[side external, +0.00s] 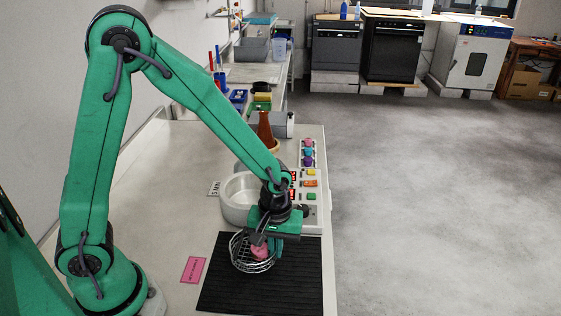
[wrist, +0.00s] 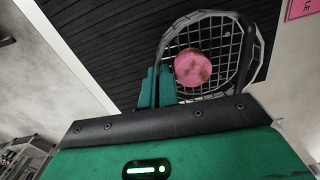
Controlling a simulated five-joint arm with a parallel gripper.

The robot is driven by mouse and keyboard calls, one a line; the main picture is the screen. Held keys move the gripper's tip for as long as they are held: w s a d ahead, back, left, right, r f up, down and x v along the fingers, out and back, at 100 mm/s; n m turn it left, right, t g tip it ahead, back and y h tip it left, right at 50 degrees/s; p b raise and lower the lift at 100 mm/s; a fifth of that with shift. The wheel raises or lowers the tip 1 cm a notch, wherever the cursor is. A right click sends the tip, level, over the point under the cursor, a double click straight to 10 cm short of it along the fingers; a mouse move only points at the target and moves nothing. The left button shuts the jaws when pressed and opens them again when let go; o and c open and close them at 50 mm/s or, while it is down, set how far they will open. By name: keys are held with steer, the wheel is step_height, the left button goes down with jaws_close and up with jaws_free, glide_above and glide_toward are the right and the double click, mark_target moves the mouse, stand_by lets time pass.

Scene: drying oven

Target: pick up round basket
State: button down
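The round basket (side external: 252,264) is a wire mesh basket with a metal rim on the black ribbed mat (side external: 300,280). A pink round lump (side external: 259,252) lies in it. My gripper (side external: 267,246) points down at the basket's far right side, partly hiding it. I cannot tell whether either finger touches the rim.
A round white bowl-shaped vessel (side external: 238,208) stands just behind the mat, beside a panel with coloured buttons (side external: 310,183). A pink card (side external: 193,270) lies left of the mat. Racks and bottles stand farther back.

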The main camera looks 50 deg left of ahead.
step_height(320, 180, up, 2)
steer(key=shift+r, duration=0.25)
steer(key=shift+d+r, duration=0.1)
steer(key=shift+r, duration=0.25)
steer(key=s+d+r, duration=0.6)
steer(key=s+d, duration=0.1)
steer(key=s, duration=0.1)
steer(key=shift+s+d+r, duration=0.25)
steer(key=shift+d+r, duration=0.1)
steer(key=shift+d, duration=0.05)
steer(key=shift+w, duration=0.1)
steer(key=w+a+r, duration=0.4)
steer(key=w+a, duration=0.2)
steer(key=a, duration=0.1)
steer(key=w+a+r+n, duration=0.1)
steer(key=w+a+r, duration=0.2)
steer(key=w+a, duration=0.3)
steer(key=shift+w+a+r, duration=0.35)
steer(key=shift+w+a, duration=0.05)
steer(key=shift+a, duration=0.55)
